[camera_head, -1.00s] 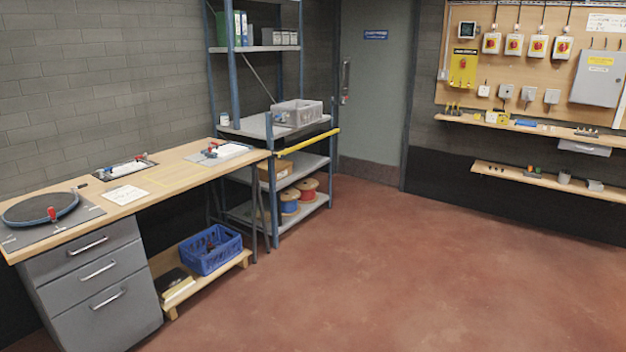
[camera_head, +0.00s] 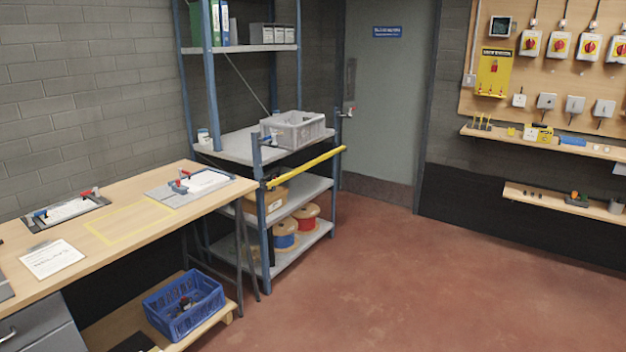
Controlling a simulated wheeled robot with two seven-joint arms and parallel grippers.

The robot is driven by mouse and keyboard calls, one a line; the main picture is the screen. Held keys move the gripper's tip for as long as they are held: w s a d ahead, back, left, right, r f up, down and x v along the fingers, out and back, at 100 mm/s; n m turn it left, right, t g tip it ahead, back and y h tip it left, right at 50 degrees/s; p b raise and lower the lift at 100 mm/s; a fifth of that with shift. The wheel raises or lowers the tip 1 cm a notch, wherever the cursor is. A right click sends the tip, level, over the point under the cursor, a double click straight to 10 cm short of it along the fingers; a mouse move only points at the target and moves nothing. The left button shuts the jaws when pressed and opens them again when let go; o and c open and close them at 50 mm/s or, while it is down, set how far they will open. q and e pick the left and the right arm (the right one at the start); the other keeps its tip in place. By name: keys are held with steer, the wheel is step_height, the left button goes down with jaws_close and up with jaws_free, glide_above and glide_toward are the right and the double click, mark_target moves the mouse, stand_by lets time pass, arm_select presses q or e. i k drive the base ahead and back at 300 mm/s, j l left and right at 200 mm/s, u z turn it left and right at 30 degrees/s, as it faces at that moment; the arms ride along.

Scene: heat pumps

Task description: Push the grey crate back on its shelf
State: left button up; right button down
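The grey crate (camera_head: 293,131) sits on the middle shelf (camera_head: 236,147) of a blue-post rack, at the shelf's right front. Its front right corner appears to stick out past the shelf's front edge. A yellow bar (camera_head: 306,167) runs across the rack's front, below the crate. The crate looks upright; its contents are hidden. Neither of my grippers shows in the head view.
A wooden workbench (camera_head: 100,254) stands at the left, close to the rack. A blue crate (camera_head: 184,304) is on a low board beneath it. The red floor (camera_head: 420,290) in front and right is clear.

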mark_target(288, 141)
steer(key=i, duration=4.2)
